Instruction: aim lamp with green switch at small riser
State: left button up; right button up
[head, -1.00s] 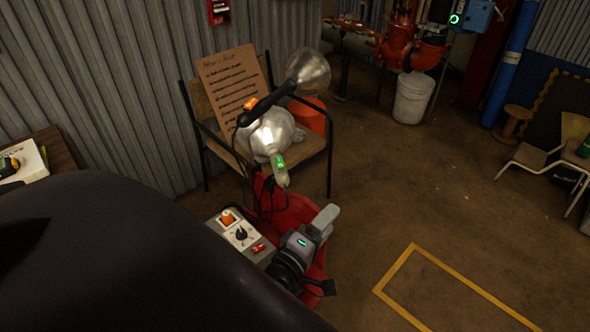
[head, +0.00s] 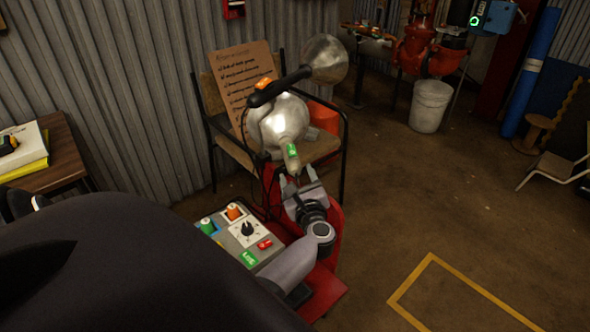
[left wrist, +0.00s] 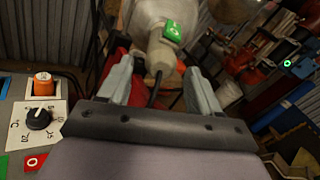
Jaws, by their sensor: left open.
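The lamp with the green switch (head: 291,151) has a round silver shade (head: 279,122) and a pale grip pointing down toward me. In the left wrist view its green switch (left wrist: 173,31) is above the grip's end (left wrist: 161,57), from which a dark cable hangs. My left gripper (head: 298,181) is open just below the grip; in the left wrist view its fingers (left wrist: 158,80) stand either side of the grip's end and cable. I cannot tell whether they touch. Red riser pipework (head: 413,50) stands at the back; I cannot tell which part is the small riser. My right gripper is not seen.
A second silver lamp (head: 325,60) with a black handle and orange switch (head: 264,83) is close above. A control box (head: 243,236) with a dial is beside my left arm. A chair holding a cardboard sign (head: 232,75) and a white bucket (head: 430,106) stand behind.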

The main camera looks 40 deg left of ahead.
pick_arm(q)
jog(key=shift+x, duration=1.75)
jog(key=shift+c, duration=0.3)
